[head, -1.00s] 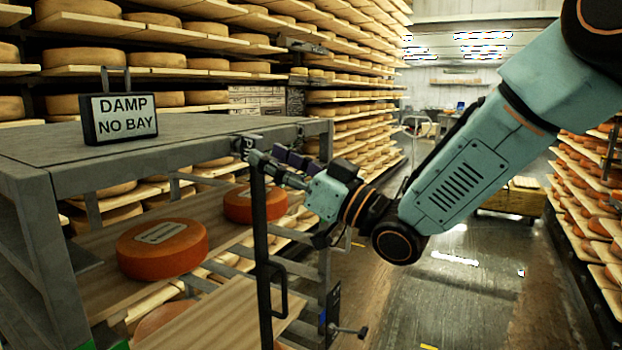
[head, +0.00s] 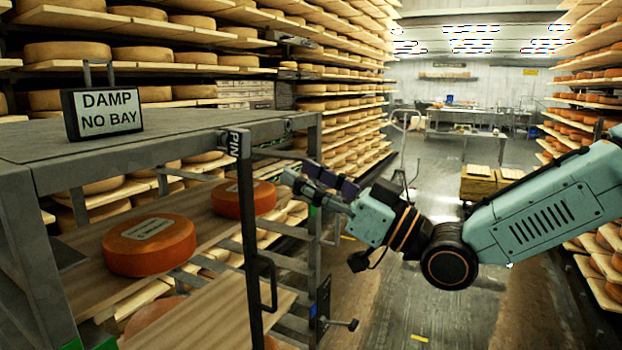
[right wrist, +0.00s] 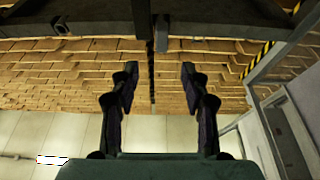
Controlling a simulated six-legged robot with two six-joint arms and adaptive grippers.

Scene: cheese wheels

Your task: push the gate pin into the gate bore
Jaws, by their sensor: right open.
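The gate's dark upright post (head: 252,250) stands at the front of the grey rack, with a loop handle (head: 268,284) on it. A dark block marked PIN (head: 238,144) sits at the top of the post. Lower down, a rod with a crosswise end (head: 342,323) sticks out right of a dark plate (head: 323,300); I cannot tell whether it is the gate pin. No bore opening is discernible. My right gripper (head: 303,181) is open and empty, right of the post and apart from it. Its spread fingers show in the right wrist view (right wrist: 158,78). My left gripper is not in view.
A sign reading DAMP NO BAY (head: 103,113) stands on the rack top (head: 170,140). Orange cheese wheels (head: 149,245) (head: 243,198) lie on the rack's boards. Full cheese shelves line both sides. The wet aisle floor (head: 400,310) is open, with wooden boxes (head: 485,183) farther back.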

